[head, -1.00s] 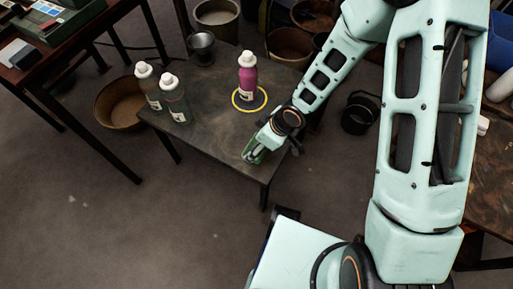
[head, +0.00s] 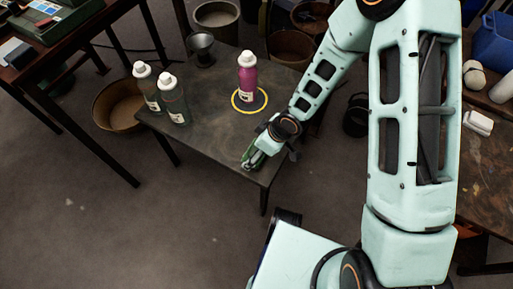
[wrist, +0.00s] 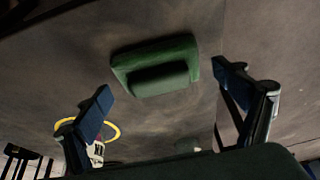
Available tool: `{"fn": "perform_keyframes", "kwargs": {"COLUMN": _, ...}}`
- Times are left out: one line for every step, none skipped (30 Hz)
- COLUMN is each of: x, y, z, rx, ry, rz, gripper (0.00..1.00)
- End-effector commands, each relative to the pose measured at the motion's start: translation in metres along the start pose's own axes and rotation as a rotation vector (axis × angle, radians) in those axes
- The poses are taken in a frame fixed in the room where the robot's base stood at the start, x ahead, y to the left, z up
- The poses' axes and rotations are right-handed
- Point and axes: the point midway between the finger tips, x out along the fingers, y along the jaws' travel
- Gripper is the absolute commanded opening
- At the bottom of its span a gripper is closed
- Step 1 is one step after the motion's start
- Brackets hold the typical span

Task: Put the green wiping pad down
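The green wiping pad (wrist: 152,62) shows in the wrist view between my two fingers, with a gap to each; it looks to lie on the dark table top (head: 215,135). It has a raised grip block on its upper face. In the head view only a thin green part of the pad (head: 246,164) shows near the table's front corner, mostly hidden by my gripper (head: 254,158). My gripper is open, its blue-tipped fingers spread wide to either side of the pad in the wrist view (wrist: 168,88).
A pink bottle (head: 248,78) stands in a yellow ring (head: 261,106) behind my gripper. Two clear white-capped bottles (head: 173,103) stand at the table's left, and a metal cup (head: 202,48) at its back. The table's middle is clear. A brown tub (head: 118,103) is on the floor.

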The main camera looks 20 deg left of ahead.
Motion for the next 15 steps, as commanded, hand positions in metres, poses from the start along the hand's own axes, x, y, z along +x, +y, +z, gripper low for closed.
{"fn": "perform_keyframes", "kwargs": {"x": 0.000, "y": 0.000, "z": 0.000, "rx": 0.000, "ry": 0.000, "rz": 0.000, "gripper": 0.89}}
{"fn": "perform_keyframes", "kwargs": {"x": 0.000, "y": 0.000, "z": 0.000, "rx": 0.000, "ry": 0.000, "rz": 0.000, "gripper": 0.89}}
{"fn": "perform_keyframes", "kwargs": {"x": 0.000, "y": 0.000, "z": 0.000, "rx": 0.000, "ry": 0.000, "rz": 0.000, "gripper": 0.89}}
{"fn": "perform_keyframes", "kwargs": {"x": 0.000, "y": 0.000, "z": 0.000, "rx": 0.000, "ry": 0.000, "rz": 0.000, "gripper": 0.89}}
{"fn": "perform_keyframes", "kwargs": {"x": 0.000, "y": 0.000, "z": 0.000, "rx": 0.000, "ry": 0.000, "rz": 0.000, "gripper": 0.89}}
{"fn": "perform_keyframes", "kwargs": {"x": -0.001, "y": 0.000, "z": 0.000, "rx": 0.000, "ry": 0.000, "rz": 0.000, "gripper": 0.89}}
{"fn": "perform_keyframes", "kwargs": {"x": -0.002, "y": 0.000, "z": -0.001, "rx": 0.000, "ry": 0.000, "rz": 0.000, "gripper": 0.89}}
{"fn": "perform_keyframes", "kwargs": {"x": -0.003, "y": 0.000, "z": -0.001, "rx": 0.000, "ry": 0.000, "rz": 0.000, "gripper": 0.89}}
{"fn": "perform_keyframes", "kwargs": {"x": -0.006, "y": 0.000, "z": -0.002, "rx": 0.000, "ry": 0.000, "rz": 0.001, "gripper": 0.89}}
{"fn": "perform_keyframes", "kwargs": {"x": -0.011, "y": 0.001, "z": -0.002, "rx": 0.002, "ry": 0.001, "rz": 0.002, "gripper": 0.89}}
{"fn": "perform_keyframes", "kwargs": {"x": -0.016, "y": 0.001, "z": -0.002, "rx": 0.003, "ry": 0.001, "rz": 0.002, "gripper": 0.89}}
{"fn": "perform_keyframes", "kwargs": {"x": -0.023, "y": 0.001, "z": -0.002, "rx": 0.004, "ry": 0.001, "rz": 0.002, "gripper": 0.89}}
{"fn": "perform_keyframes", "kwargs": {"x": -0.030, "y": 0.002, "z": -0.003, "rx": 0.004, "ry": 0.002, "rz": 0.003, "gripper": 0.89}}
{"fn": "perform_keyframes", "kwargs": {"x": -0.037, "y": 0.002, "z": -0.003, "rx": 0.004, "ry": 0.002, "rz": 0.003, "gripper": 0.89}}
{"fn": "perform_keyframes", "kwargs": {"x": -0.046, "y": 0.002, "z": -0.003, "rx": 0.005, "ry": 0.001, "rz": 0.003, "gripper": 0.89}}
